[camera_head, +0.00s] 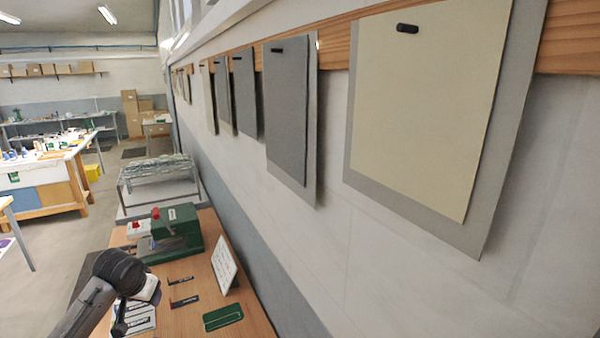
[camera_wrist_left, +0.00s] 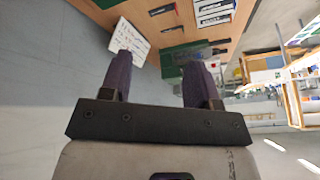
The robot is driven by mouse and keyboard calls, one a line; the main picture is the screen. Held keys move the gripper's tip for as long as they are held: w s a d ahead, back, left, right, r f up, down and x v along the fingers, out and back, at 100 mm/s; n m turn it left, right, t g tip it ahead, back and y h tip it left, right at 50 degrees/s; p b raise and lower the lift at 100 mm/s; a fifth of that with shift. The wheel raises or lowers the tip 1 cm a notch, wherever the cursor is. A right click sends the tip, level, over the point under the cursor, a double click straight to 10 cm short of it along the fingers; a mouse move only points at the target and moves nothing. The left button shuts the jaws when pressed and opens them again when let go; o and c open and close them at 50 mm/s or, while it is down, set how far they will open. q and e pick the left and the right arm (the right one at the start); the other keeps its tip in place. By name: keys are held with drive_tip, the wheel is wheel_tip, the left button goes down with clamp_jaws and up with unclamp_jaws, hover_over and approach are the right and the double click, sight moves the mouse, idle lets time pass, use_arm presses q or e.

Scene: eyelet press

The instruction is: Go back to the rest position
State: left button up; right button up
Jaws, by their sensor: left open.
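My left gripper (camera_head: 121,317) hangs over the near left part of the wooden bench in the head view, with nothing seen in it. In the left wrist view its two dark fingers (camera_wrist_left: 157,78) stand wide apart and empty. A green press (camera_head: 176,232) with a red knob stands upright on the bench beyond the gripper, clear of it. A white printed card (camera_head: 226,264) leans at the bench's right side; a white card also shows beyond the fingers in the wrist view (camera_wrist_left: 130,40). My right gripper is not in view.
A green tray or mat (camera_head: 222,317) and dark labelled strips (camera_head: 183,301) lie on the wooden bench (camera_head: 206,292). A white sheet with dark strips (camera_head: 143,316) is partly hidden by my left arm. A wall with hanging panels (camera_head: 287,105) runs along the right.

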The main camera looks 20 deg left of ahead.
use_arm(q)
drive_tip(key=d+r+m+t+y, duration=0.1)
drive_tip(key=d+r+m+t, duration=0.2)
drive_tip(key=d, duration=0.7)
drive_tip(key=s+d+f+m+t+h, duration=0.1)
drive_tip(key=s+d+f+m, duration=0.2)
drive_tip(key=d, duration=0.4)
drive_tip(key=s+d+f+t, duration=0.2)
drive_tip(key=s+d+f, duration=0.1)
drive_tip(key=s+d, duration=0.25)
drive_tip(key=s+d+f+g+h, duration=0.1)
drive_tip(key=s+d+f+g, duration=0.1)
drive_tip(key=s+d+f, duration=0.5)
drive_tip(key=s+f+n+g+h, duration=0.1)
drive_tip(key=s+f+g, duration=0.1)
drive_tip(key=s+f, duration=0.65)
drive_tip(key=s+d+f+g+h, duration=0.1)
drive_tip(key=s+d+f+g, duration=0.25)
drive_tip(key=s, duration=0.75)
drive_tip(key=w+p+v, duration=0.2)
drive_tip(key=p+v, duration=1.3)
drive_tip(key=p, duration=0.1)
drive_tip(key=shift+w+d+r+p, duration=0.2)
drive_tip(key=shift+w+r+p, duration=0.15)
drive_tip(key=shift+r, duration=0.3)
drive_tip(key=shift+t, duration=0.25)
